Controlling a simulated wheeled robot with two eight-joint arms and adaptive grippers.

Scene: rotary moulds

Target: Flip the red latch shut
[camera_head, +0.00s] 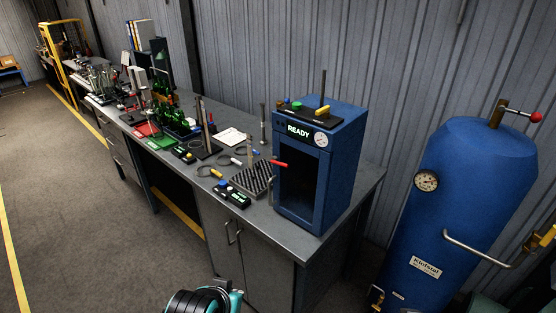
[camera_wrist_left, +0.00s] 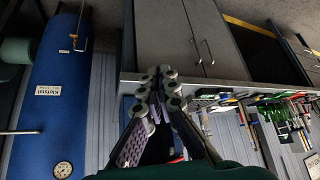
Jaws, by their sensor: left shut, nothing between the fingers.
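A small red latch handle (camera_head: 279,163) sticks out at the left front edge of the blue cabinet (camera_head: 343,175) on the bench. The cabinet has a "READY" display, a round gauge and a dark opening in its front. Whether the latch engages anything is too small to tell. My left gripper (camera_wrist_left: 158,88) shows in the left wrist view with its fingers together, empty, in front of the bench's cupboard side. A small red spot shows low behind its fingers; I cannot tell what it is. In the head view its fingertips do not show. My right gripper is not in view.
A large blue tank (camera_head: 465,200) with a red-knobbed lever stands right of the bench. The grey bench (camera_head: 335,242) holds a ridged dark block (camera_head: 252,180), small devices, cables, green bottles and tools left of the cabinet. The floor (camera_head: 90,220) left of the bench is clear.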

